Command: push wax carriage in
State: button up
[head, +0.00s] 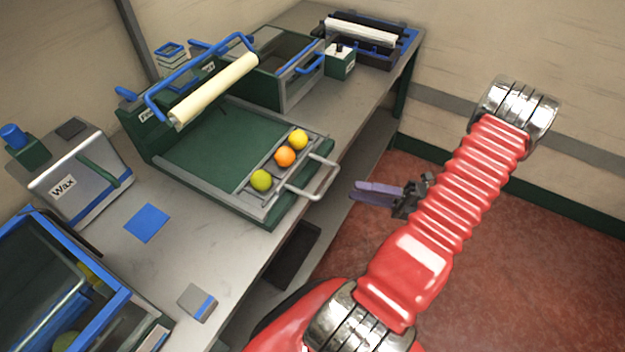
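A grey carriage (258,200) with a pale loop handle (322,180) sits at the front edge of a green-bedded machine (205,150) on the bench. A green fruit (261,180), an orange one (285,156) and a yellow one (299,139) lie in a row on it. A grey box labelled Wax (75,180), with a green bar handle (122,170), stands at the left. I cannot tell which part is the wax carriage. My gripper (362,193), with purple fingers, is right of the loop handle, apart from it. Its finger gap is unclear.
The bench (225,240) holds a blue square (147,223) and a small grey block (197,302). A blue-framed bin (110,318) is at the lower left. A white roller (215,88) spans the machine. A blue-framed unit (385,50) stands at the far end. Red floor (480,260) is open at right.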

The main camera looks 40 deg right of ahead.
aim_at(297, 170)
jog(key=shift+w+a, duration=0.1)
jog(key=x, duration=1.3)
jog(key=shift+w+a+r, duration=0.1)
jog(key=shift+w+a, duration=0.05)
jog(key=shift+a, duration=0.1)
jog(key=shift+c, duration=0.6)
grip_shut()
